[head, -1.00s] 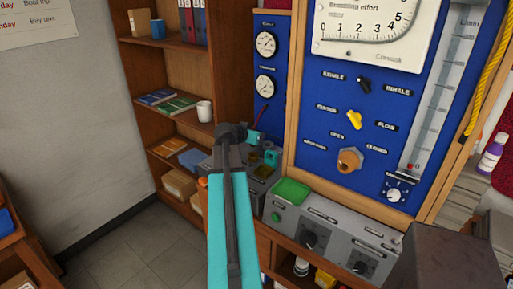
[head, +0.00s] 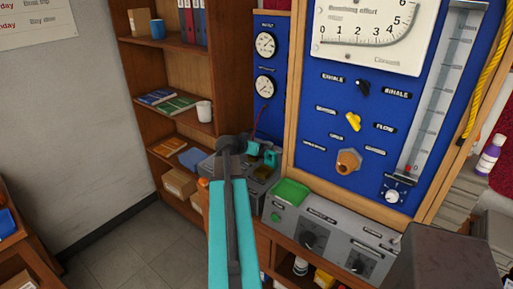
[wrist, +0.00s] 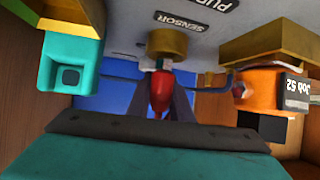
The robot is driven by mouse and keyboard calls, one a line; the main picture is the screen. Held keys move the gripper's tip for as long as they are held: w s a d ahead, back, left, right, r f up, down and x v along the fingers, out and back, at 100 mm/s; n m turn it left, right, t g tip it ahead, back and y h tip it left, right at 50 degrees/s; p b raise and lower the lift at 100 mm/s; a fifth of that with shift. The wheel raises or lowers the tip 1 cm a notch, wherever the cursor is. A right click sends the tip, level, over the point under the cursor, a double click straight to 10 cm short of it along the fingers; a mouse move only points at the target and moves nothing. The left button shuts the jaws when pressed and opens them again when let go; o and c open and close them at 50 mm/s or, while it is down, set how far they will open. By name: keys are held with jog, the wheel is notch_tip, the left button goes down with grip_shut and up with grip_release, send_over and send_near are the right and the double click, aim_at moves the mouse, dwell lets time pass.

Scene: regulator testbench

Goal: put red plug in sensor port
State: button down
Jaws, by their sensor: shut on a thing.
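In the wrist view my gripper (wrist: 160,108) is shut on the red plug (wrist: 159,92). The plug's pale tip points at the brass sensor port (wrist: 167,43), under the SENSOR label. The tip is at or very near the port's mouth; I cannot tell whether it has entered. In the head view my gripper (head: 256,148) is low over the grey box (head: 258,186), beside the blue panel. It hides the plug and the sensor port there. A thin red lead (head: 262,115) rises behind it.
In the wrist view a teal block (wrist: 70,70) is at left and an orange block (wrist: 262,92) at right, both close by. In the head view a green tray (head: 291,192) and knobbed console (head: 325,235) stand to the right. Shelves (head: 180,105) are at left.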

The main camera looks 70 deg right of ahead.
jog(key=shift+f, duration=0.75)
jog(key=shift+f, duration=0.15)
jog(key=c, duration=1.6)
grip_release()
jog(key=shift+r, duration=0.25)
jog(key=shift+a, duration=0.3)
jog(key=b+v, duration=0.3)
jog(key=v, duration=0.8)
jog(key=shift+a+r, duration=0.15)
jog(key=shift+a, duration=0.05)
jog(key=shift+w, duration=0.1)
